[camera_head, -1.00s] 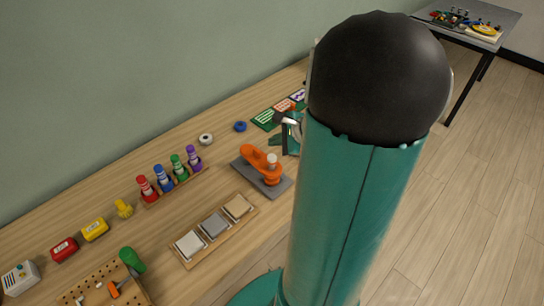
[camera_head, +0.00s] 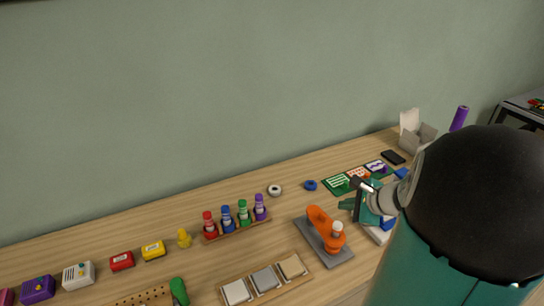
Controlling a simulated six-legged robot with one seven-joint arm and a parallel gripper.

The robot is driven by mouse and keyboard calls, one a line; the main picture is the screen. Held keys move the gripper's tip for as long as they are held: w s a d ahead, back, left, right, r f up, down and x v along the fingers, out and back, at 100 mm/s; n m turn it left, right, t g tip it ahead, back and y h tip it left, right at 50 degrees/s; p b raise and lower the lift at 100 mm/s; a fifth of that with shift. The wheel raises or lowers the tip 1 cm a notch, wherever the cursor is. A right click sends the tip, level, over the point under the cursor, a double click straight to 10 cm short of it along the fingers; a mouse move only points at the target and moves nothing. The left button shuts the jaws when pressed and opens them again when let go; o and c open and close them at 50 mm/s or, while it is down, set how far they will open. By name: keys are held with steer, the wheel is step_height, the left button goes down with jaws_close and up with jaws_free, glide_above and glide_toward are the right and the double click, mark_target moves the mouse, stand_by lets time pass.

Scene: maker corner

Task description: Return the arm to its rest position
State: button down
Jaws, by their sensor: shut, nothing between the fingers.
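My arm, teal with a large black rounded joint (camera_head: 485,200), fills the lower right of the head view. My gripper (camera_head: 352,193) shows in part beside this joint, over the right part of the workbench (camera_head: 200,275). It is small in the picture and looks shut, with nothing seen held in it. It appears near the orange robot arm model (camera_head: 325,230) and the green card (camera_head: 337,184); I cannot tell how high above the bench it is.
Several paint bottles (camera_head: 243,212) stand in a rack. A tray of square samples (camera_head: 265,281) lies in front. A green wall (camera_head: 200,100) rises behind.

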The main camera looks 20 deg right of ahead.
steer(key=a+r+n+g+y, duration=0.1)
steer(key=a+r+n+g, duration=0.35)
steer(key=a+n, duration=0.8)
steer(key=s+a+r+n+h, duration=0.1)
steer(key=s+a+r+n, duration=0.3)
steer(key=a+n, duration=0.2)
steer(key=s+a+r+n+t+h, duration=0.1)
steer(key=s+a+r+n, duration=0.3)
steer(key=a, duration=0.5)
steer(key=shift+s+n+h, duration=0.5)
steer(key=shift+s+n, duration=0.25)
steer(key=shift+n, duration=0.2)
steer(key=shift+d, duration=0.2)
